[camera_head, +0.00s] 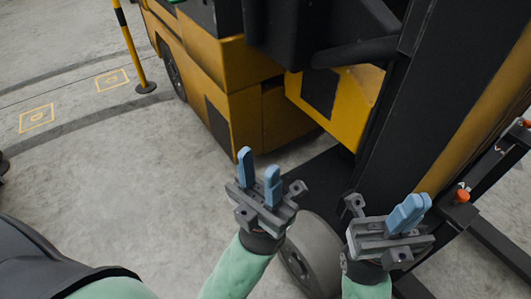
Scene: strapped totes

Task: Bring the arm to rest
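My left gripper (258,166) is in the lower middle of the head view, with its two blue fingers pointing up and apart. It is open, and nothing shows between the fingers. My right gripper (411,204) is at the lower right, with its blue fingers together. It is shut, and no held thing shows. Both green forearms come up from the bottom edge. No tote or strap is in view.
A yellow and black forklift-like vehicle (240,90) fills the upper middle and right, beyond my grippers. A striped yellow-black post (131,45) stands at the upper left. The grey floor (110,175) on the left is clear, with yellow square markings (36,118).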

